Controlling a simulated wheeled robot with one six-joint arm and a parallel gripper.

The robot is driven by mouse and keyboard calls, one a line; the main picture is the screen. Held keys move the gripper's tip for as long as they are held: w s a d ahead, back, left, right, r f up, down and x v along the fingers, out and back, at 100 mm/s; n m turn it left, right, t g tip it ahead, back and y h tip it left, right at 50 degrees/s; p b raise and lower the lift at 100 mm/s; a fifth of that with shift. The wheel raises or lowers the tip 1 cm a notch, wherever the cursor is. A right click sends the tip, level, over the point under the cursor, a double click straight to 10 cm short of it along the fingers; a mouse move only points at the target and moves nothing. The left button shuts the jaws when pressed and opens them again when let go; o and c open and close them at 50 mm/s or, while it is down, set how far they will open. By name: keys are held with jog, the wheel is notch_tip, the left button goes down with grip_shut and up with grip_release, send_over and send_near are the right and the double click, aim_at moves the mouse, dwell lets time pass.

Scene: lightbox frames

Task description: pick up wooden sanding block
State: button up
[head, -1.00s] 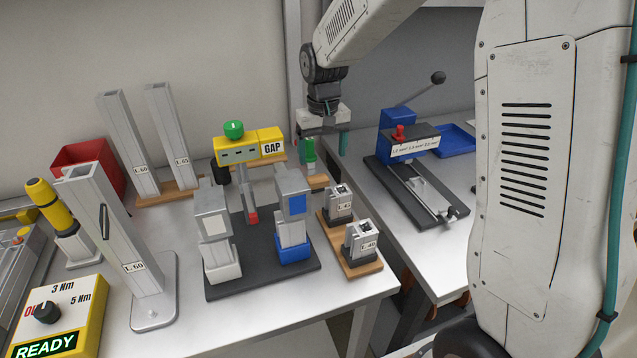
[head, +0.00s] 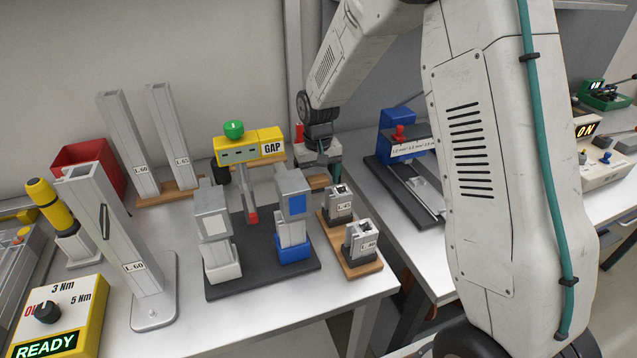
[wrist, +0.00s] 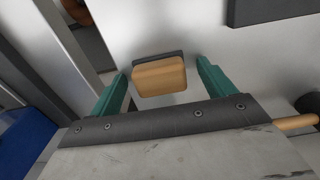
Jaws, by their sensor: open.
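The wooden sanding block (wrist: 160,78) is tan with a dark layer along its far side. In the wrist view it lies on the pale bench top between my gripper's two teal fingers, with a gap on each side. My gripper (wrist: 161,68) is open and empty. In the head view my gripper (head: 321,166) is low at the back of the bench, behind the labelled blocks, and the sanding block (head: 318,182) shows just below it. Whether the fingertips reach down to the block's level is hard to tell.
The yellow GAP gauge (head: 250,147) stands left of my gripper. A wooden base (head: 360,268) with two small metal blocks is in front. A blue press (head: 397,124) stands on the bench to the right. In the wrist view a dark plate edge (wrist: 270,10) is beyond the right finger.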

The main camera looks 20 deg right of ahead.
aim_at(318, 178)
jog(key=c, duration=1.1)
notch_tip(318, 178, up, 10)
jog(key=shift+r, duration=0.1)
